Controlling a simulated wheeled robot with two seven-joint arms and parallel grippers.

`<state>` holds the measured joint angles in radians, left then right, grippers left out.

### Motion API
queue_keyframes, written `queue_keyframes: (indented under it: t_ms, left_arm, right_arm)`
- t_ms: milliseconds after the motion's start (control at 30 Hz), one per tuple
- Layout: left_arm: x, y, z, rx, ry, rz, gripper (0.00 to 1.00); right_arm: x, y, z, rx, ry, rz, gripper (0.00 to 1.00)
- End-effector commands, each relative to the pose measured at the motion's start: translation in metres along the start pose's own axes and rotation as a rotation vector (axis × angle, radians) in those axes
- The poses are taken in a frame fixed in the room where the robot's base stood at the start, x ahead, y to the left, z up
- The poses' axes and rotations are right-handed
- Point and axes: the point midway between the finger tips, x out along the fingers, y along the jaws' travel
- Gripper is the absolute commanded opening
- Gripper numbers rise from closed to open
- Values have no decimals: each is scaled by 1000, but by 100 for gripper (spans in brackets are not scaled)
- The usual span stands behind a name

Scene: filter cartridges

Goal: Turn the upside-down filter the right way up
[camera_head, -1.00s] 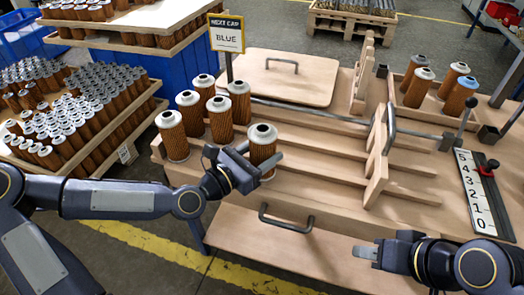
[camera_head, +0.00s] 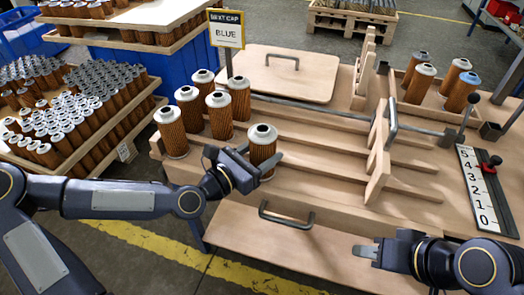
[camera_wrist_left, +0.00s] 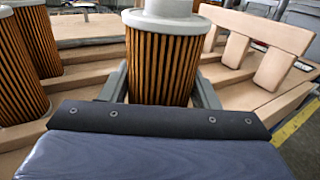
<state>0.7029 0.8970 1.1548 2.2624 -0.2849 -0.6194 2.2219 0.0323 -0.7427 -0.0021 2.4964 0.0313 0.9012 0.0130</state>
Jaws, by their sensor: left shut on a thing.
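My left gripper (camera_head: 262,160) is shut on a brown pleated filter (camera_head: 262,144) with a pale grey cap on top. The filter stands upright at the front end of the wooden lanes. In the left wrist view the held filter (camera_wrist_left: 162,65) is between the two grey fingers, its top cut off by the frame. Several similar filters, such as the front left one (camera_head: 172,135), stand upright behind and left of it. I cannot tell from the caps which filter is upside-down. My right gripper (camera_head: 368,252) is near the front right, away from the filters; its jaw opening is unclear.
A sign reading "NEXT CAP BLUE" (camera_head: 227,30) stands behind the filters. A wooden gate (camera_head: 379,150) crosses the lanes to the right. A bin (camera_head: 436,105) at the back right holds several filters, one blue-capped. A handled board (camera_head: 255,236) lies in front. Crowded filter trays (camera_head: 148,112) stand left.

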Motion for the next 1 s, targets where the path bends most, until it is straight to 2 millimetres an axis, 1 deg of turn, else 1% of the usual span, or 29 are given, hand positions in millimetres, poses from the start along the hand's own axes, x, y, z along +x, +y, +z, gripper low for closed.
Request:
queue_keyframes:
  t_ms: [333,367,500,533,833,933,1000]
  left_arm:
    - [0,0,-6,-1,-1,0,30]
    - [0,0,-5,-1,-1,0,59]
    - [0,0,-5,-1,-1,0,78]
    - [0,0,-5,-1,0,0,81]
    - [-2,0,-5,-1,1,0,81]
    - [-11,1,-5,-4,2,2,81]
    - [-21,1,-5,-4,2,3,81]
  right_arm:
    - [4,2,2,0,0,0,36]
    - [3,2,2,0,0,0,36]
    - [3,2,2,0,0,0,36]
    - [3,2,2,0,0,0,36]
    - [3,1,1,0,0,0,36]
    - [1,0,1,0,0,0,36]
    - [0,0,0,0,0,0,36]
